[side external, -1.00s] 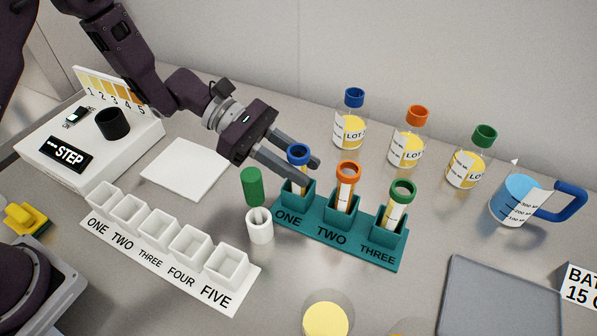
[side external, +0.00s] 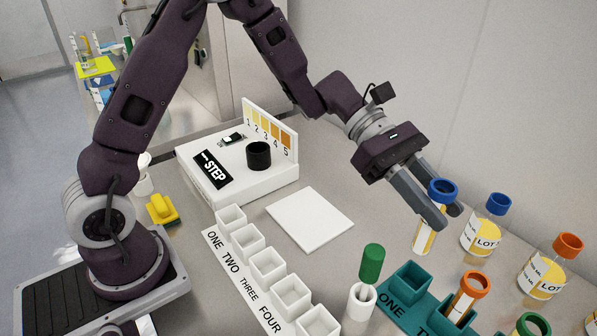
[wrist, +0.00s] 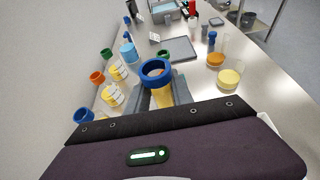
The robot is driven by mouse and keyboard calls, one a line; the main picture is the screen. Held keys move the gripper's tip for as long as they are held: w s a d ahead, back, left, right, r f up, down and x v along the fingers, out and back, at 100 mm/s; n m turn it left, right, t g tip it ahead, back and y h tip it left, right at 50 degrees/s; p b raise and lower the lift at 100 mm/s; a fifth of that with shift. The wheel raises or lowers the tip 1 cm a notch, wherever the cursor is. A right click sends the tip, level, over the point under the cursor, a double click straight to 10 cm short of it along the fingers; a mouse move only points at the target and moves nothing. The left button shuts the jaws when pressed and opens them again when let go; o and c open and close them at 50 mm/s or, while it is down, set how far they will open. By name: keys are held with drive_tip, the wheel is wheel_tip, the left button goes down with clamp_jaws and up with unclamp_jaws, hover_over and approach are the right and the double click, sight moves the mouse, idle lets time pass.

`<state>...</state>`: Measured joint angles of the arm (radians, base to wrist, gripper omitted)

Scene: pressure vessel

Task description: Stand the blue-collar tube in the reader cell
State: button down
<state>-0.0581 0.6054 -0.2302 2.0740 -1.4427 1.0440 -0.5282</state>
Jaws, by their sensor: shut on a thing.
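The blue-collar tube (side external: 424,239) is upright with yellow contents and a white label. My gripper (side external: 444,214) is shut on it just below the blue collar and holds it above the teal rack (side external: 389,309). Slot ONE of the rack is empty. In the wrist view the blue collar (wrist: 157,71) shows between my fingers. The reader is a white box (side external: 225,178) with a STEP display and a colour card numbered 1 to 5. Its black round cell (side external: 259,155) stands on top, to the left of my gripper; its inside is too dark to tell.
An orange-collar tube (side external: 468,297) stands in slot TWO. A white holder with a green-topped stick (side external: 372,264), white numbered cups (side external: 267,267) and a flat white pad (side external: 309,220) lie between rack and reader. Lidded LOT bottles (side external: 485,226) stand close to the right of the tube.

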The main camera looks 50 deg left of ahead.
drive_tip(key=w+a+r+n+t, duration=0.1)
drive_tip(key=w+a, duration=0.2)
drive_tip(key=a, duration=0.7)
drive_tip(key=w+a+r+n+t, duration=0.1)
drive_tip(key=w+a+r, duration=0.1)
drive_tip(key=a, duration=0.8)
drive_tip(key=s+a+n+t, duration=0.1)
drive_tip(key=s+a, duration=0.2)
drive_tip(key=a, duration=0.4)
drive_tip(key=s+a+r+t+y, duration=0.1)
drive_tip(key=s+a, duration=0.2)
drive_tip(key=a, duration=0.5)
drive_tip(key=s+a+n+t, duration=0.1)
drive_tip(key=s+a, duration=0.2)
drive_tip(key=a, duration=0.4)
drive_tip(key=f, duration=0.9)
drive_tip(key=shift+s+a+f, duration=0.3)
drive_tip(key=shift+f, duration=0.1)
drive_tip(key=c, duration=1.1)
unclamp_jaws()
